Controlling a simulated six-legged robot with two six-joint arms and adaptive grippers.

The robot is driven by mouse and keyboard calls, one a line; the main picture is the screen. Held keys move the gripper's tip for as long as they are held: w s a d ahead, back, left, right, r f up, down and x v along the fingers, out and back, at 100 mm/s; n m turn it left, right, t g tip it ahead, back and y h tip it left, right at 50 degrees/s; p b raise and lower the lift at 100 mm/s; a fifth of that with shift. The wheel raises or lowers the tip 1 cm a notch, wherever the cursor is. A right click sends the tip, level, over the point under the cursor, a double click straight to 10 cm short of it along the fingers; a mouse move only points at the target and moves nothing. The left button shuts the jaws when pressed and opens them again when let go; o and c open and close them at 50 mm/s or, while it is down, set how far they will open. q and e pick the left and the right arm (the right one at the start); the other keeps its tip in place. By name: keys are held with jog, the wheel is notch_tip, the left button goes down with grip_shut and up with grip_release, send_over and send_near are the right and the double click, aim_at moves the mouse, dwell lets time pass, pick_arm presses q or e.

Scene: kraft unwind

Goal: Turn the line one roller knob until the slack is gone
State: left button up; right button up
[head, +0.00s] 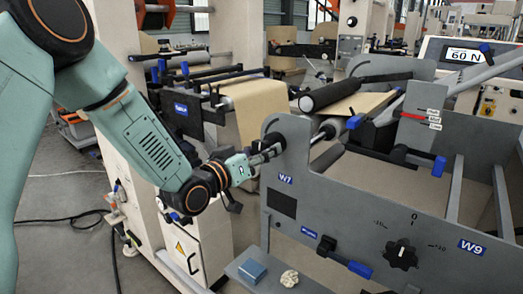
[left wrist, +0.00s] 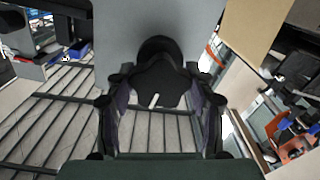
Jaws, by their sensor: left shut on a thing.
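My left gripper (head: 268,152) reaches the left end of the grey line frame, level with the W7 label, and is shut on a dark roller knob. In the left wrist view the black lobed knob (left wrist: 157,82) with a white mark sits between the two fingers of the gripper (left wrist: 160,102). In the head view the fingers mostly hide the knob. Brown kraft paper (head: 258,108) hangs down from the rollers behind, and more paper (head: 362,103) lies flat at the right beyond a black roller (head: 328,95). My right gripper is not in view.
A display (head: 465,56) reads 60 N. A red pointer (head: 412,117) stands by a labelled scale. A black dial (head: 401,253) is on the front panel near W9. A blue block (head: 252,271) and a pale lump (head: 289,278) lie on a low shelf.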

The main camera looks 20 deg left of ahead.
pick_arm(q)
jog(key=m, duration=0.4)
jog(key=shift+p, duration=0.35)
jog(key=shift+m+p, duration=0.3)
jog(key=shift+m, duration=1.7)
jog(key=o, duration=1.2)
jog(key=shift+c, duration=0.2)
jog(key=shift+s, duration=0.1)
jog(key=p+v, duration=0.4)
jog(key=v, duration=0.1)
jog(key=shift+s+a+r, duration=0.15)
jog(key=shift+s, duration=0.25)
jog(key=shift+s+a+p, duration=0.15)
jog(key=shift+s+p, duration=0.3)
jog(key=shift+s, duration=0.1)
jog(key=shift+w+f, duration=0.15)
jog(key=shift+f, duration=0.05)
